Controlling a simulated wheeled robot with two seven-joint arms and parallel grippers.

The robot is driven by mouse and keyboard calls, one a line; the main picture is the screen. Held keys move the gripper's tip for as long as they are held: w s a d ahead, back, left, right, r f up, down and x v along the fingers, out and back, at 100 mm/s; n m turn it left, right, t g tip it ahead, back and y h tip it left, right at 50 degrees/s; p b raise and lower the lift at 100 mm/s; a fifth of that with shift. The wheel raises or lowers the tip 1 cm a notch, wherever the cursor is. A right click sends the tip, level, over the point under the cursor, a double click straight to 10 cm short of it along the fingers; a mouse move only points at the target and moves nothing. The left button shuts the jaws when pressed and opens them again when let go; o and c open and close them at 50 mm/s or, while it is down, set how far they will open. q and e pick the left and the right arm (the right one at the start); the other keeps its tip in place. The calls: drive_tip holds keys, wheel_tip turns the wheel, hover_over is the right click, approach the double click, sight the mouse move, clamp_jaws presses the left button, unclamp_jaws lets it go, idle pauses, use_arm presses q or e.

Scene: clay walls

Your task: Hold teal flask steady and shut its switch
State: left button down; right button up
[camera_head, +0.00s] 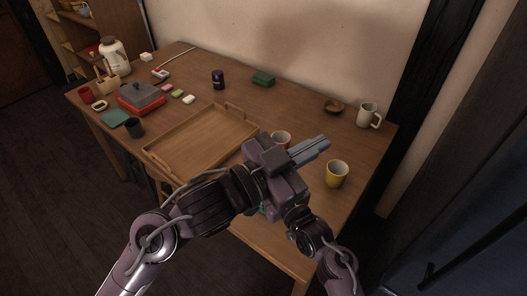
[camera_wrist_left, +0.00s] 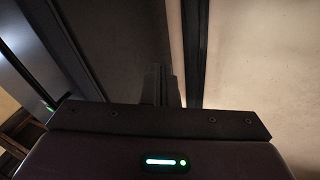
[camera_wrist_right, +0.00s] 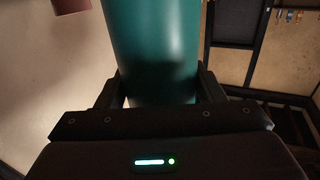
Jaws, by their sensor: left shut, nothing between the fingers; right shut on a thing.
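The teal flask (camera_wrist_right: 155,50) fills the middle of the right wrist view as a smooth upright cylinder between the fingers of my right gripper (camera_wrist_right: 160,92), which is shut on it. In the head view only a sliver of teal (camera_head: 263,208) shows below my left gripper; the rest of the flask and my right fingers are hidden behind my arms. My left gripper (camera_head: 312,150) is shut and empty, above the table's right part and pointing right. Its closed fingers also show in the left wrist view (camera_wrist_left: 159,85). I cannot see the flask's switch.
A wooden tray (camera_head: 233,107) lies to the left. A white mug (camera_head: 368,114) and brown bowl (camera_head: 335,107) stand at the back right.

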use_arm(q)
drive_tip(key=w+a+f+n+t+y, duration=0.1)
drive_tip(key=a+f+n+y, duration=0.2)
drive_tip(key=a, duration=0.4)
drive_tip(key=w+a+f+n+t+y, duration=0.1)
drive_tip(key=a+f+n+t+y, duration=0.1)
drive_tip(key=a+f+n+y, duration=0.2)
drive_tip(key=a, duration=0.3)
drive_tip(key=shift+f+n+t, duration=0.3)
drive_tip(key=shift+n, duration=0.1)
drive_tip(key=shift+w+d, duration=0.1)
drive_tip(key=x, duration=1)
wheel_tip(320, 180, down, 3)
drive_tip(key=shift+w+r, duration=0.2)
drive_tip(key=shift+f, duration=0.75)
drive_tip(key=shift+f, duration=0.1)
